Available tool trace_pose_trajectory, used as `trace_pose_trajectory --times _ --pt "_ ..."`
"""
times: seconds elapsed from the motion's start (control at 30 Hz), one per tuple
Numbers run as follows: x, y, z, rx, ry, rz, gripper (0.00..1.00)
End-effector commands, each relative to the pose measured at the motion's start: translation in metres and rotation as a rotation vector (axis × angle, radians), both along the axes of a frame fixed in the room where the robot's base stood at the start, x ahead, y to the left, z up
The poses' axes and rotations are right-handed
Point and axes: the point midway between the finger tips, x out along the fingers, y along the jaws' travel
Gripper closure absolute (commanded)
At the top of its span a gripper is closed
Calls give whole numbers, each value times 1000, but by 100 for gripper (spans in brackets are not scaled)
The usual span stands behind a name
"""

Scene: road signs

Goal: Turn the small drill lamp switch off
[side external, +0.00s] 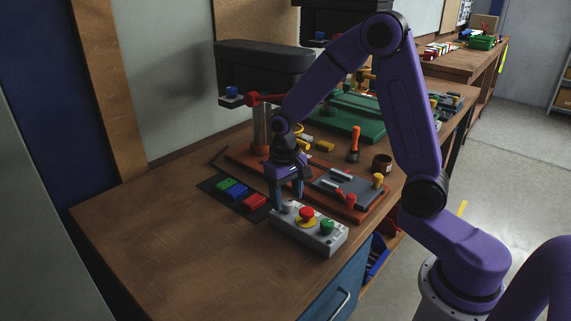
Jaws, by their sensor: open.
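A small drill press stands on the bench, with a dark grey head (264,66) on a metal column (262,127) and a red-brown base (243,158). A small box with a blue button (231,92) sits at the left end of the drill head; I cannot tell whether this is the lamp switch. A light grey control box (326,240) with a red button (307,213) and a green button (327,226) lies at the front edge. My gripper (285,200) points down, open, over the left end of this box, next to a pale grey knob (289,207). Contact cannot be made out.
A grey vise plate (345,188) with red and yellow knobs, an orange-handled screwdriver (354,140) and a dark cup (382,163) stand to the right. The bench's front left is clear.

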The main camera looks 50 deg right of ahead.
Motion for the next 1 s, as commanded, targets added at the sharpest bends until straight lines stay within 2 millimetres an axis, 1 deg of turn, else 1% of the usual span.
trace_pose_trajectory --times 0.6,0.7,0.8,0.9,1.0 --pt "2 6 125 2 -7 -2 39" --pt "2 7 141 2 -5 -1 39" --pt "2 7 152 1 -3 -1 39" --pt "1 7 159 2 -2 -1 39" --pt "1 7 163 2 -2 -1 39"
